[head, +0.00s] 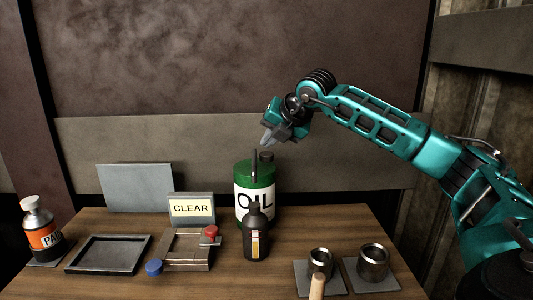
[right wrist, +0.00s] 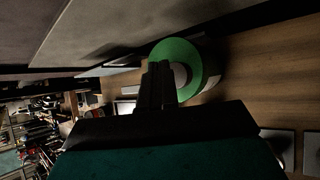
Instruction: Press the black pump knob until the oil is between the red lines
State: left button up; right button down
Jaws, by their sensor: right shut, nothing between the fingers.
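The green oil can (head: 242,174) with a white "OIL" label stands at the back middle of the table; its round green top shows in the right wrist view (right wrist: 203,62). A dark knob-like part (head: 266,156) and a thin dark upright part (head: 254,163) rise from its top. A small black bottle (head: 249,232) with a pale and yellowish strip stands in front; red lines cannot be made out. My right gripper (head: 267,141) is shut and empty, a little above the can's top, apart from it in the head view. It partly covers the can in the right wrist view (right wrist: 157,82). My left gripper is out of view.
A "CLEAR" sign (head: 191,209), a fixture with red and blue knobs (head: 185,250), a dark tray (head: 108,237) and an orange-labelled bottle (head: 44,240) stand left. Two metal cups (head: 320,262) (head: 373,262) stand on the right. A wall panel rises behind.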

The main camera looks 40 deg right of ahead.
aim_at(269, 155)
jog(key=shift+r+p, duration=2)
jog(key=shift+r, duration=0.6)
jog(key=shift+f, duration=0.1)
